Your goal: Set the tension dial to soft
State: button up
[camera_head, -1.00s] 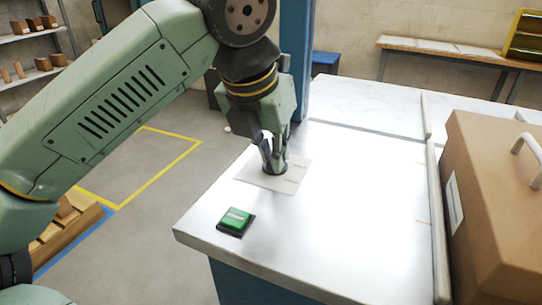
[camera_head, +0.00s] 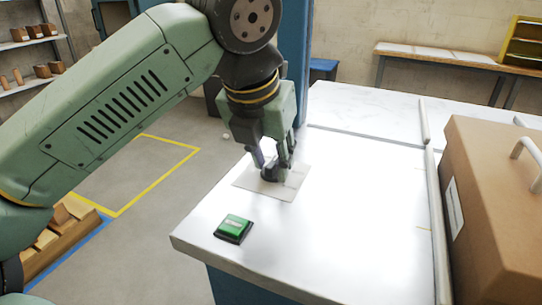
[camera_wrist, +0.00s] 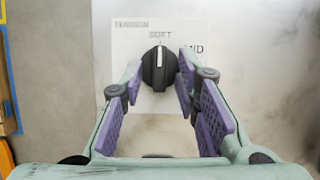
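The tension dial (camera_wrist: 157,74) is a round black knob with a white pointer line. In the wrist view the line points straight up, at the word SOFT on the white label plate (camera_wrist: 148,104). TENSION is printed at the plate's upper left, and a partly hidden word ending in ND is at the right. In the head view the dial (camera_head: 270,174) sits on the plate on the machine's white top. My gripper (camera_head: 272,160) points down over it. Its purple-padded fingers (camera_wrist: 159,88) are spread, one at each side of the dial, with gaps between.
A green button (camera_head: 234,226) on a dark base sits near the front edge of the white top (camera_head: 350,220). A long roller bar (camera_head: 435,200) and a brown housing (camera_head: 500,190) with a handle stand at the right. The surface between is clear.

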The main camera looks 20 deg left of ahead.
jog(key=v, duration=0.7)
jog(key=shift+r, duration=0.25)
jog(key=shift+s, duration=0.15)
dwell(0.3)
